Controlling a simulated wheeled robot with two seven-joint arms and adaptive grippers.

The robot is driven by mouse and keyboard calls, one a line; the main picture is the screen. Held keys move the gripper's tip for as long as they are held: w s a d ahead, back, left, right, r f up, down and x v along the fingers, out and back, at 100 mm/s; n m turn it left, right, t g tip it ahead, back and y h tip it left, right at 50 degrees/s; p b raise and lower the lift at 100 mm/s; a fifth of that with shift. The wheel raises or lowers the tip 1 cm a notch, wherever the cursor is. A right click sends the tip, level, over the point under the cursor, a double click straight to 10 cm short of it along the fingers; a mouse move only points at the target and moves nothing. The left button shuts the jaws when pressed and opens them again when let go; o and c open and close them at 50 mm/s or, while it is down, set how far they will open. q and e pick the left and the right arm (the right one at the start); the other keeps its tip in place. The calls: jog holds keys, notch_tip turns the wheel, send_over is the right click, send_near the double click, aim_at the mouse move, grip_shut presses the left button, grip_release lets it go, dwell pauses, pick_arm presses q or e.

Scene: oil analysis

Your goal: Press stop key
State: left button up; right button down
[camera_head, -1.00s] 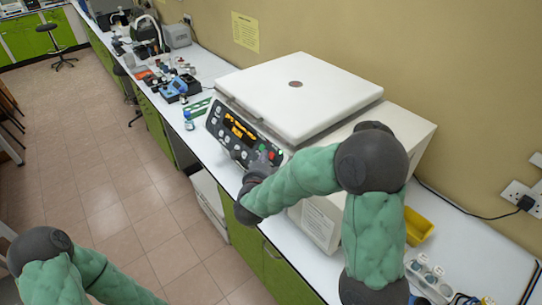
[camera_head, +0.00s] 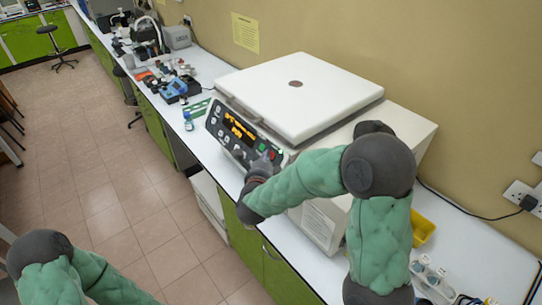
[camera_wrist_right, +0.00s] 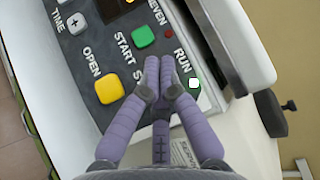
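The white centrifuge (camera_head: 298,92) stands on the bench with its lid down. Its dark, sloped control panel (camera_head: 224,130) has a lit orange display. My right gripper (camera_head: 266,160) is at the panel's lower right part. In the right wrist view its fingertips (camera_wrist_right: 159,66) are together, over the panel between the green START key (camera_wrist_right: 143,37) and the white RUN light (camera_wrist_right: 194,84). A label beginning "ST" is partly covered by the fingers, and the stop key itself is hidden. Whether the fingertips touch it cannot be told. My left gripper is out of view.
The yellow OPEN key (camera_wrist_right: 109,89) lies left of the fingertips. A yellow tray (camera_head: 421,231) and a rack of vials (camera_head: 432,279) sit on the bench at the right. Bottles and a blue device (camera_head: 174,91) stand farther back.

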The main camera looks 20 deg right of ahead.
jog(key=shift+d+f+b, duration=0.2)
jog(key=shift+d+b, duration=0.1)
jog(key=shift+b, duration=0.15)
dwell(0.5)
jog(key=shift+a, duration=0.1)
jog(key=shift+s+a+r, duration=0.15)
jog(key=shift+a+r, duration=0.3)
jog(key=shift+a, duration=0.05)
dwell(0.4)
jog(key=a+r, duration=0.1)
jog(key=s+a, duration=0.1)
jog(key=a+r+p, duration=0.1)
jog(key=a, duration=0.1)
jog(key=shift+s+r, duration=0.2)
jog(key=shift+r, duration=0.15)
dwell(0.7)
